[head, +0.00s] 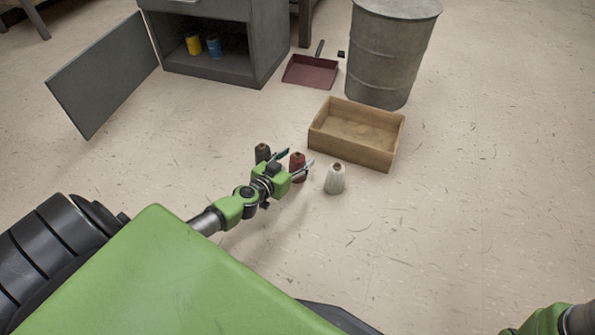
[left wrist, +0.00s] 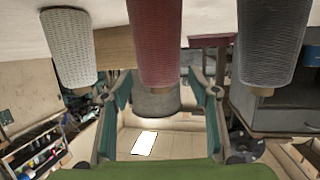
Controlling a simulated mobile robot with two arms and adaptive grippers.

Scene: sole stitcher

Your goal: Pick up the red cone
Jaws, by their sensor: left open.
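The red cone (head: 297,163) stands upright on the floor between a dark grey cone (head: 262,152) and a white cone (head: 336,180). My left gripper (head: 296,162) is open, with its fingers pointing at the red cone, one toward either side of it. The left wrist view is upside down; there the red cone (left wrist: 156,40) shows in the middle, between the lines of the two open fingers. The white cone (left wrist: 68,45) is to its left and the dark grey one (left wrist: 270,40) to its right. I cannot tell whether the fingers touch the red cone.
An open wooden box (head: 390,157) stands just behind the cones. A metal bin (head: 393,55), a red dustpan (head: 310,71) and an open grey cabinet (head: 270,45) with a yellow can (head: 193,44) and a blue can (head: 214,47) are farther back. The floor to the right is clear.

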